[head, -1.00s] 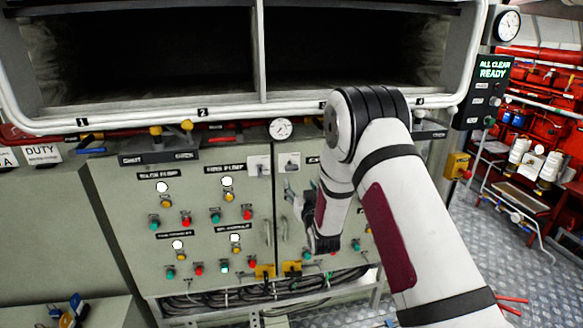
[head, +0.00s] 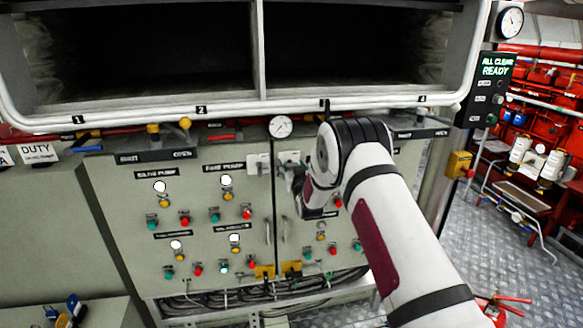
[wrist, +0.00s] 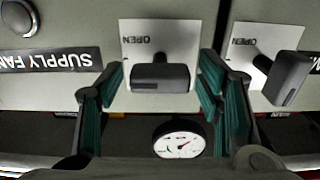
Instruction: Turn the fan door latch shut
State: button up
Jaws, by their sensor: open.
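The fan door latch is a dark handle (wrist: 160,77) on a white plate marked OPEN (wrist: 160,40). In the wrist view, which is upside down, it lies level, its wide bar across the picture. My gripper (wrist: 163,78) is open, with one teal-padded finger on each side of the handle. Gaps show between the pads and the handle; I cannot tell the depth. In the head view my gripper (head: 290,178) is at the top of the right cabinet door, just below the latch plate (head: 289,157), and hides the handle.
A second latch (wrist: 287,78) with a tilted handle sits close beside it, near my finger. A SUPPLY FAN label (wrist: 50,60) is on the door. A round gauge (head: 280,127) stands above the cabinet. Buttons and lamps cover both doors; a pipe rail (head: 230,110) runs above.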

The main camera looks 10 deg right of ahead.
jog(key=shift+w, duration=0.1)
jog(key=c, duration=1.2)
jog(key=shift+n, duration=0.3)
jog(key=n, duration=0.3)
jog(key=shift+a+n+b, duration=0.15)
jog(key=shift+n+b, duration=0.15)
jog(key=shift+b, duration=0.1)
jog(key=n, duration=0.4)
jog(key=shift+a+n+b, duration=0.1)
jog(key=shift+n+b, duration=0.2)
jog(key=shift+b, duration=0.05)
jog(key=n, duration=0.4)
jog(key=shift+f+b, duration=0.1)
jog(key=shift+b, duration=0.2)
jog(key=n, duration=0.5)
jog(key=shift+f, duration=0.1)
jog(key=shift+b, duration=0.3)
